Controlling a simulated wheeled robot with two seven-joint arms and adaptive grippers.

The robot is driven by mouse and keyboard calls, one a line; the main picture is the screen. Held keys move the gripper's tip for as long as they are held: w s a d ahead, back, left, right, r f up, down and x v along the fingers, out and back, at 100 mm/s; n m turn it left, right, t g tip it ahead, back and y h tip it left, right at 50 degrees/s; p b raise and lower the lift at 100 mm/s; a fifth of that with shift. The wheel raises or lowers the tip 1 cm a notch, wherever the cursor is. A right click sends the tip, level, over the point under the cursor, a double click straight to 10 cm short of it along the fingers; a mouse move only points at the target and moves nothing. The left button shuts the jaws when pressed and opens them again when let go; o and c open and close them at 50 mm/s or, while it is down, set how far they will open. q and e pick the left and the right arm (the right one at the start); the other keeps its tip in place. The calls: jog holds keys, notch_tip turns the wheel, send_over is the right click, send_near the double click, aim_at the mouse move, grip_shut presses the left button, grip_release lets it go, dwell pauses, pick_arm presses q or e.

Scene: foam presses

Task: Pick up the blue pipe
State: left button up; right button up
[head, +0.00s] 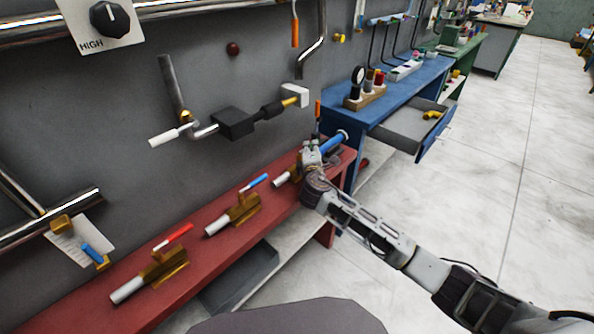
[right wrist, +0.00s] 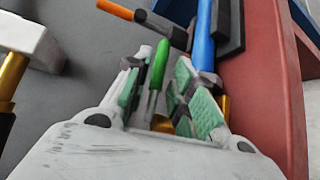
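The blue pipe (head: 334,142) lies at the far end of the red bench (head: 262,224), beside my right gripper (head: 311,151). In the right wrist view the blue pipe (right wrist: 204,38) runs down behind the right-hand finger, with its lower part hidden. My right gripper (right wrist: 160,88) is open, its green-padded fingers apart. A green lever (right wrist: 157,66) shows in the gap between the fingers; I cannot tell whether they touch it. The brass press (head: 284,176) there is partly hidden by my gripper. My left gripper is not in view.
Two more brass presses stand along the bench, one with a blue lever (head: 254,181), one with a red lever (head: 173,237). An orange-handled tool (head: 318,109) stands close behind my gripper. A blue desk (head: 397,97) with an open drawer (head: 408,127) is beyond.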

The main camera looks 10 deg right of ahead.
aim_at(311, 144)
jog(key=shift+x, duration=0.85)
jog(key=shift+w+f, duration=0.15)
jog(key=shift+w, duration=0.55)
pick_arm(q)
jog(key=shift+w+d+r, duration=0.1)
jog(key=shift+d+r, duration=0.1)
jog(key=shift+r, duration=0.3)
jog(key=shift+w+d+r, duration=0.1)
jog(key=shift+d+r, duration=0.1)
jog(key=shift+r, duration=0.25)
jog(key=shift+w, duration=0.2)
pick_arm(e)
grip_shut()
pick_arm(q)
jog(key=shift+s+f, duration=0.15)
